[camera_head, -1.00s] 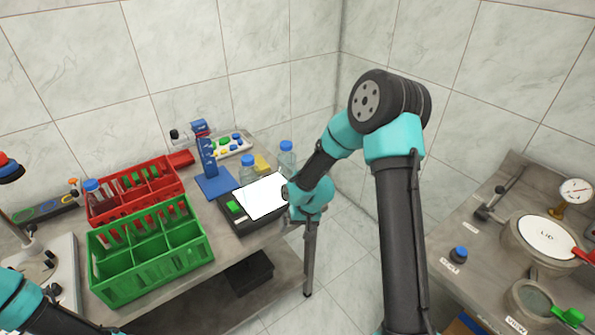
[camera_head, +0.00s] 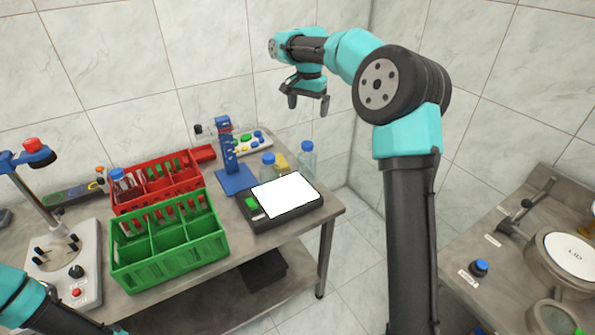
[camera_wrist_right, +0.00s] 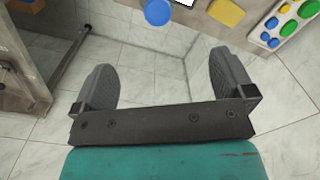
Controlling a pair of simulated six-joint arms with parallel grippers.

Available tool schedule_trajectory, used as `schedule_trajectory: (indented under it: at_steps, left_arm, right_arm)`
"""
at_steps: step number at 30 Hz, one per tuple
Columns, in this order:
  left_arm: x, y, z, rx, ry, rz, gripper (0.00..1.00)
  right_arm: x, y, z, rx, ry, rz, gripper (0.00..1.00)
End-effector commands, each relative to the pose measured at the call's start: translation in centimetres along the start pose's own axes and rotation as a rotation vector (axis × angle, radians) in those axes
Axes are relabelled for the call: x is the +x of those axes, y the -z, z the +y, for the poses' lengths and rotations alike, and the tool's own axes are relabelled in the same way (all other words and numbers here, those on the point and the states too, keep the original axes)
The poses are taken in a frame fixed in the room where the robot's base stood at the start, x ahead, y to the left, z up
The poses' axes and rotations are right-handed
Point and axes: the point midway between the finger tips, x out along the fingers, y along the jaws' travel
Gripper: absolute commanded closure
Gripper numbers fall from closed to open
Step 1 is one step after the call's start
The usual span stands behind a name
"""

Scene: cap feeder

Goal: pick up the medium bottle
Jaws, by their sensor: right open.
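Two clear bottles with blue caps stand at the back right of the left bench: one (camera_head: 307,161) near the bench corner, one (camera_head: 268,170) behind the scale, partly hidden. A third blue-capped bottle (camera_head: 122,187) with dark red contents stands at the red rack. I cannot tell which one is the medium bottle. My right gripper (camera_head: 308,103) is open and empty, high above the bench-corner bottle and apart from it. In the right wrist view, a blue cap (camera_wrist_right: 158,12) shows at the top edge, beyond the open fingers (camera_wrist_right: 165,82). My left gripper is out of view.
A scale with a white top (camera_head: 283,194) lies in front of the bottles. A blue stand (camera_head: 233,178), yellow block (camera_head: 281,161) and button tray (camera_head: 252,142) are near. Green (camera_head: 170,253) and red (camera_head: 203,154) racks stand left. The floor gap beside the bench is clear.

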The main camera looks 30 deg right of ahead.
Motion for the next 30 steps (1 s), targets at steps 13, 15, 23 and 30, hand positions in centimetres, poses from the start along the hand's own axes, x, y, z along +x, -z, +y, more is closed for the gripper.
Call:
schedule_trajectory:
  at_steps: [13, 15, 23, 30]
  left_arm:
    - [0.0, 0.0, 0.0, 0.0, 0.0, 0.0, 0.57]
    - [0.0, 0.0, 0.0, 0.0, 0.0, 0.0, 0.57]
    - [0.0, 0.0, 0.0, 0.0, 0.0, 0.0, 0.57]
    - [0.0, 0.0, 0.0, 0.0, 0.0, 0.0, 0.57]
  right_arm:
    - [-0.1, -0.1, -0.1, 0.012, -0.007, 0.0, 0.0]
    - [0.4, -0.1, -0.1, 0.012, -0.007, 0.001, 0.0]
    - [4.4, -0.1, 0.0, 0.012, -0.008, -0.001, 0.0]
    - [8.6, -0.1, 0.0, 0.01, -0.009, 0.0, 0.0]
